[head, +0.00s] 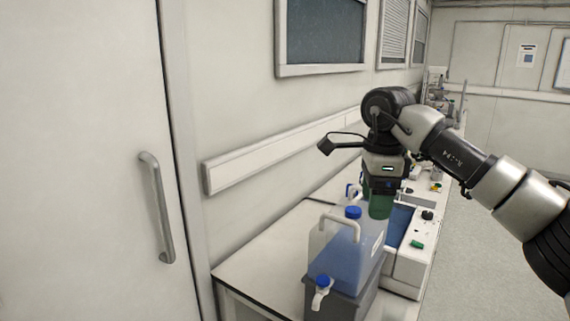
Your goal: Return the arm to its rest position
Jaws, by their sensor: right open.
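My right arm comes in from the right edge, bends at its dark wrist joint and hangs its gripper (380,205) downward above the bench. The gripper is open. Its lower end, dark green in the picture, is in front of the equipment and just right of a jerrycan's blue cap. The gap between the fingers is hard to make out from here. A dark camera-like part on a cable juts left from the wrist. My left gripper is not in view.
A jerrycan of bluish liquid (342,257) with a blue cap and tap stands on a grey stand below the gripper. A pale instrument (409,265) with a green button is beside it. The bench (250,262) is bare at left. A door handle (158,210) protrudes left.

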